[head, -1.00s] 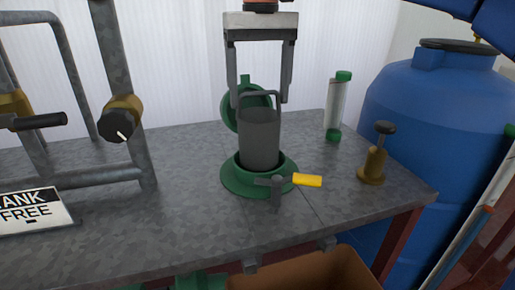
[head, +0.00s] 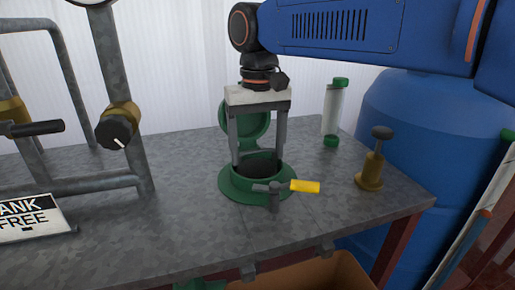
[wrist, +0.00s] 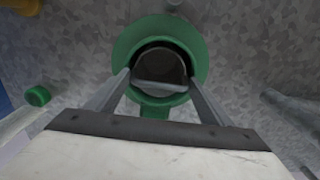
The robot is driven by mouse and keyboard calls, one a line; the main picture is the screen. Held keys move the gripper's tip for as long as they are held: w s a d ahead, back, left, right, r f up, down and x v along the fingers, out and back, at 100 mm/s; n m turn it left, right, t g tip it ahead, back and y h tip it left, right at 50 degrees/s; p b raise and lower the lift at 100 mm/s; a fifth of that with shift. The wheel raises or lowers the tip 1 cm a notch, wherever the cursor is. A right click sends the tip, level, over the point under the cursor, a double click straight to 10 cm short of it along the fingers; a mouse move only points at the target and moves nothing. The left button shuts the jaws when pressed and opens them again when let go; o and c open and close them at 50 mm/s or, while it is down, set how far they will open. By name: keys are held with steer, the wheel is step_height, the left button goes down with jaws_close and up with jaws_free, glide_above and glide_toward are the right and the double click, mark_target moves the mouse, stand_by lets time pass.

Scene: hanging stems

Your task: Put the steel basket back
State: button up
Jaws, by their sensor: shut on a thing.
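The steel basket (wrist: 160,68) is down inside the green round housing (head: 230,188), with its handle between my fingertips in the wrist view. In the head view the basket is hidden by the housing's rim and the dark opening. My gripper (head: 260,157) reaches down from above, its fingers at the housing's mouth, shut on the basket's handle. The green lid (head: 245,122) stands open at the back of the housing, behind my fingers. A valve with a yellow lever (head: 304,186) sits at the housing's front.
A clear tube with green caps (head: 332,112) and a brass plunger-topped fitting (head: 372,165) stand to the right. A blue barrel (head: 410,120) is beyond the bench (head: 150,225). Grey pipes with a black knob (head: 116,132) and a sign (head: 32,216) are at left.

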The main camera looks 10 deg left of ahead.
steer(key=o, duration=1.3)
step_height(320, 180, up, 12)
